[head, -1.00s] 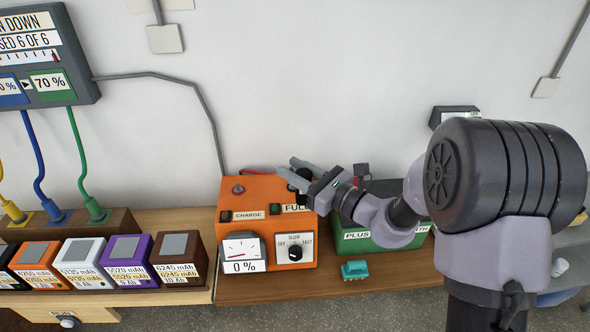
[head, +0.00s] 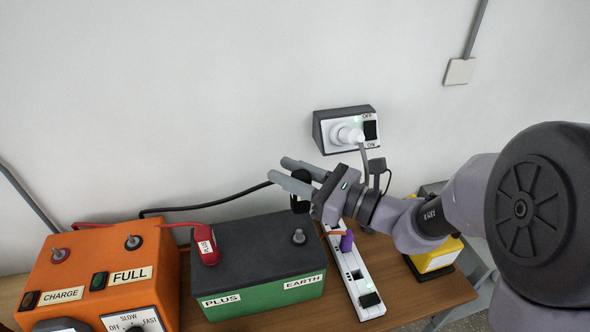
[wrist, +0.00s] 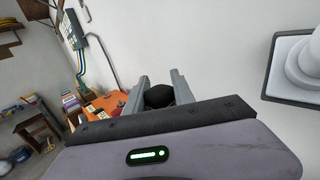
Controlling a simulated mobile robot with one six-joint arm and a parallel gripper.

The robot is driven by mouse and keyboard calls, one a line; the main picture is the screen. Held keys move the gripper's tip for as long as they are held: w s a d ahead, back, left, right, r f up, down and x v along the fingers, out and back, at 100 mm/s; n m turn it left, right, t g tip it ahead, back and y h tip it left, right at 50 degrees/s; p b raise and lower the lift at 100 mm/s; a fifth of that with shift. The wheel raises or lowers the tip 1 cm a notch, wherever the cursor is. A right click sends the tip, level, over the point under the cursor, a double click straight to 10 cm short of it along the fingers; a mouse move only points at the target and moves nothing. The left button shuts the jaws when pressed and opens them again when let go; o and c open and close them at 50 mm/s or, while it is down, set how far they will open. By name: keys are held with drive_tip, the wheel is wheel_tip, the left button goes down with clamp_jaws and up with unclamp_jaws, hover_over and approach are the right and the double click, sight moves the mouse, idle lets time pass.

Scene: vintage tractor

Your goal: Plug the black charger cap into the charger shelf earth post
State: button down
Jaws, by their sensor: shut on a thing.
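My gripper (head: 279,169) is shut on the black charger cap (head: 300,190) and holds it in the air, behind and above the right end of the green battery. A black cable (head: 225,200) runs left from the cap towards the orange charger. In the wrist view the cap (wrist: 158,96) shows dark between both fingers. The earth post (head: 299,237) is a bare grey stud on the battery's (head: 250,250) black top, above the EARTH label. The cap is apart from it. The red cap (head: 207,248) sits at the PLUS end.
The orange charger (head: 155,270) stands left of the battery. A white power strip (head: 358,285) with a purple plug (head: 346,241) lies to its right. A wall socket box (head: 322,133) with a white plug is behind my gripper. A yellow box (head: 437,257) stands farther right.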

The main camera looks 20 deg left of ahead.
wheel_tip(320, 180, down, 6)
drive_tip(key=b, duration=0.5)
drive_tip(key=shift+r, duration=0.1)
drive_tip(key=shift+f+b, duration=1.9)
drive_tip(key=shift+f, duration=0.35)
idle(0.8)
drive_tip(key=c, duration=1)
unclamp_jaws()
drive_tip(key=shift+o, duration=0.2)
drive_tip(key=p+v, duration=0.2)
drive_tip(key=v, duration=1.5)
drive_tip(key=shift+d+p, duration=0.15)
drive_tip(key=shift+p, duration=0.25)
drive_tip(key=shift+s, duration=0.1)
